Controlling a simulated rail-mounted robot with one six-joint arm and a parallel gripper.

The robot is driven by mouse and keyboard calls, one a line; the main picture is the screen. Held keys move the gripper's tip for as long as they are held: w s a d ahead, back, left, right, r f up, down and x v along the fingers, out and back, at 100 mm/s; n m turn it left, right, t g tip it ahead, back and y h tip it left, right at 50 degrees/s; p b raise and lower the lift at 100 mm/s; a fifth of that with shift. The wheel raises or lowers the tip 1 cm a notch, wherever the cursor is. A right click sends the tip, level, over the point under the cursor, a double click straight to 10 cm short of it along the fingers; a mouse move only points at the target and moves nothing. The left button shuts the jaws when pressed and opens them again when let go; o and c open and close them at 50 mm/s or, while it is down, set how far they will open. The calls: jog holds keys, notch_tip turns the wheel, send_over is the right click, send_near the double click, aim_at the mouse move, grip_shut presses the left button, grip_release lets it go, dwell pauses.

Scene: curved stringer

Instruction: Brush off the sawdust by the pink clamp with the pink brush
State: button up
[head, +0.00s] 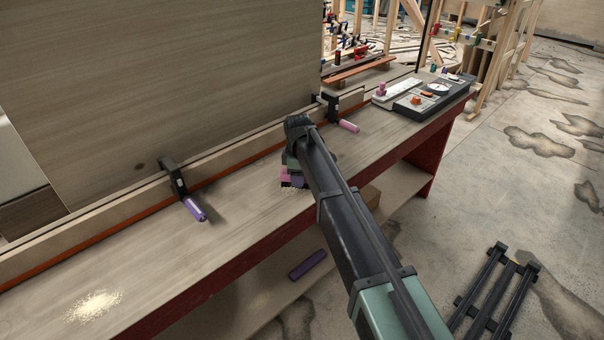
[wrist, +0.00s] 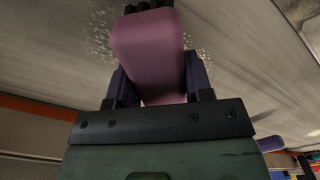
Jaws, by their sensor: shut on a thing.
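My gripper (head: 294,182) is over the workbench, shut on the pink brush (wrist: 150,55), which fills the space between the fingers in the wrist view. The brush's dark bristles (wrist: 148,4) are at the top edge of that view. Sawdust (wrist: 100,38) lies scattered on the bench on both sides of the brush; I cannot tell whether the bristles touch the wood. In the head view my arm hides most of this spot. The pink clamp (head: 346,125) grips the board's edge behind and to the right of my gripper.
A purple clamp (head: 195,208) stands farther left on the board's edge. Another sawdust patch (head: 94,304) lies at the bench's near left. A control panel (head: 432,95) sits at the far right end. A purple block (head: 307,265) lies on the lower shelf. The bench middle is clear.

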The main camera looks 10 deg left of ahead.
aim_at(289, 187)
jog(key=shift+s+a, duration=1)
jog(key=shift+s, duration=0.2)
jog(key=shift+s+a+f, duration=0.1)
jog(key=shift+s+a, duration=0.4)
jog(key=shift+s, duration=0.2)
jog(key=shift+s+a, duration=0.45)
jog(key=shift+s, duration=0.25)
jog(key=shift+w+a, duration=0.45)
jog(key=shift+a, duration=0.05)
jog(key=shift+w+d, duration=1.1)
jog(key=shift+w, duration=0.2)
jog(key=shift+w+d, duration=1.05)
jog(key=shift+w, duration=0.35)
jog(key=shift+w+d, duration=1.05)
jog(key=shift+w, duration=0.35)
jog(key=shift+w+d, duration=1.05)
jog(key=shift+w, duration=0.35)
jog(key=shift+c, duration=0.3)
jog(key=shift+f, duration=0.15)
jog(key=shift+s, duration=0.1)
